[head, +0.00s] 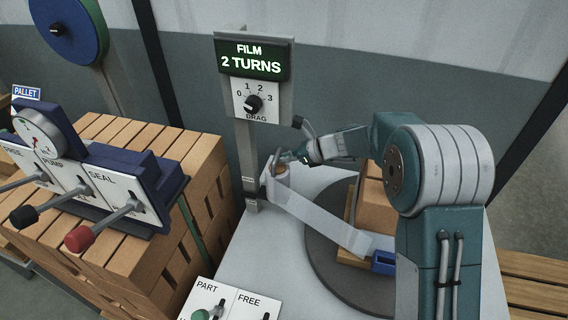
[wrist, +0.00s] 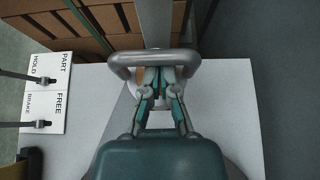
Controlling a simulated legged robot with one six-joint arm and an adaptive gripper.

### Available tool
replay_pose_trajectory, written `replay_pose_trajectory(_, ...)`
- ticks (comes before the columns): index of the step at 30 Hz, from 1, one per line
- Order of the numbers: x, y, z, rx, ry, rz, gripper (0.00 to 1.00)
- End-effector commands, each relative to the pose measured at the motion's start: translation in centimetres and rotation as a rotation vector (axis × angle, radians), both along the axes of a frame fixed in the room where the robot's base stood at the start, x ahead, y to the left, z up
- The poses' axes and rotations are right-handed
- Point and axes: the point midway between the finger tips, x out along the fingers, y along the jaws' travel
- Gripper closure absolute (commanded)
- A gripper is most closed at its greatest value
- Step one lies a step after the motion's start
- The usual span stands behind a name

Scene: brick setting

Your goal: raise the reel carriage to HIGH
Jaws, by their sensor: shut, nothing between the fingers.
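The reel carriage (head: 264,189) is on the grey mast (head: 251,150), low down, with a film reel showing a tan core (head: 283,169). A pale film strip (head: 330,220) runs from it to a blue clamp-like block (head: 383,262) on the round turntable. My gripper (head: 284,158) is at the carriage, just above the reel. In the wrist view my gripper (wrist: 164,76) has its fingers together, with a grey U-shaped bar (wrist: 155,58) right at the fingertips. I cannot tell whether they touch it. No HIGH mark is readable.
A display (head: 251,60) reads FILM 2 TURNS above a DRAG dial (head: 253,103). A black-tipped lever (head: 297,122) is near the mast. A brick stack (head: 150,170) and lever panel (head: 80,185) stand left. A PART/FREE panel (head: 225,303) is in front.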

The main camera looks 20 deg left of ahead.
Motion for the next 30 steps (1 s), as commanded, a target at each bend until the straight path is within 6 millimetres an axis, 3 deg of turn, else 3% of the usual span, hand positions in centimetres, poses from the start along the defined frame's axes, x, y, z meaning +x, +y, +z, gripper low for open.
replay_pose_trajectory(1,0.1,0.1,2.0,0.007,-0.012,0.001,1.0)
replay_pose_trajectory(3,0.1,0.1,4.1,0.006,-0.012,0.001,1.0)
replay_pose_trajectory(10,0.1,0.1,8.7,0.005,-0.009,0.001,1.0)
replay_pose_trajectory(25,0.1,0.1,9.4,0.004,-0.004,0.0,1.0)
replay_pose_trajectory(30,0.0,-1.3,10.6,0.005,-0.008,-0.001,1.0)
